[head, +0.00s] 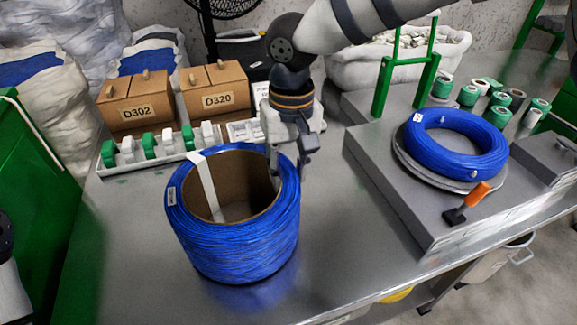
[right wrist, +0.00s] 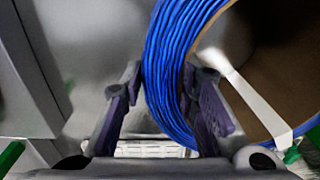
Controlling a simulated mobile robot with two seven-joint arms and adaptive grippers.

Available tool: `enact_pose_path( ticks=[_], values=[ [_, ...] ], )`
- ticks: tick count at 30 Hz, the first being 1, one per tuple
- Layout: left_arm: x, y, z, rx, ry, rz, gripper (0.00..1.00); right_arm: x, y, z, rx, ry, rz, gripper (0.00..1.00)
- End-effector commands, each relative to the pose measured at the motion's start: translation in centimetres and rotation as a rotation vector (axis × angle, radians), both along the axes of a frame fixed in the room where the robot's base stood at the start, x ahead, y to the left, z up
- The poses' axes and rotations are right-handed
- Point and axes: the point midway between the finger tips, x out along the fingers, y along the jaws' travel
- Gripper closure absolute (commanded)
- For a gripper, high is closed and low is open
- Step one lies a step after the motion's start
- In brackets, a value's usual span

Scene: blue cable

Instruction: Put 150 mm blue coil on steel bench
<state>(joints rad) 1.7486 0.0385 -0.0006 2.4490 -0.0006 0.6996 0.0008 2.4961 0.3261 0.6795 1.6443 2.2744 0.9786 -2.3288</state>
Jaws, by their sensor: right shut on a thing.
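A tall blue coil (head: 235,245) with a brown cardboard core and a white strap stands upright at the front left of the steel bench (head: 345,270). I cannot tell whether its underside touches the bench or hangs just above it. My right gripper (head: 289,162) is shut on the coil's wall at its far right rim, one finger inside the core and one outside. In the right wrist view, the blue windings (right wrist: 172,75) sit between the two fingers (right wrist: 165,112). A second, flatter blue coil (head: 455,145) lies on a round plate on a raised grey platform.
Cardboard boxes (head: 138,108) and a white tray (head: 170,153) of green and white pieces stand behind the coil. The grey platform (head: 400,205) with an orange-handled clamp (head: 468,203) and green spools (head: 497,116) is to the right. Bare bench lies between coil and platform.

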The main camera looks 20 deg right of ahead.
Motion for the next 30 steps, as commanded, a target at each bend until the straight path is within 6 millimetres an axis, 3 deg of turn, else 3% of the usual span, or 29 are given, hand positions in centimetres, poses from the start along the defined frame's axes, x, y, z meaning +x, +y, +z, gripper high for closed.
enact_pose_path(
  ticks=[1, 2, 4, 14, 17, 24, 30],
  values=[
    [0.0, 0.0, 0.0, 0.000, 0.000, 0.000, 0.64, 0.1, 0.1, 0.1, 0.004, -0.004, -0.001, 1.00],
    [0.0, 0.0, 0.0, 0.000, -0.001, 0.000, 0.64, 0.0, 0.0, 0.0, 0.000, -0.001, 0.000, 0.65],
    [0.0, 0.0, 0.0, 0.000, -0.001, 0.000, 0.64, 0.0, 0.0, 0.0, 0.000, -0.001, 0.000, 0.52],
    [0.1, 0.0, 0.1, 0.000, -0.002, 0.000, 0.64, 0.0, 0.0, 0.4, -0.001, -0.002, 0.000, 0.52],
    [0.2, 0.0, 0.2, 0.000, -0.005, 0.000, 0.64, 0.1, 0.0, 2.3, 0.003, -0.005, -0.002, 0.52],
    [0.4, 0.0, 0.4, 0.000, -0.015, 0.000, 0.64, 0.1, -0.2, 8.8, 0.002, -0.004, -0.002, 0.52],
    [0.5, 0.0, 0.5, 0.000, -0.017, 0.000, 0.64, 0.0, -0.3, 11.8, 0.000, 0.000, -0.002, 0.52]
  ],
)
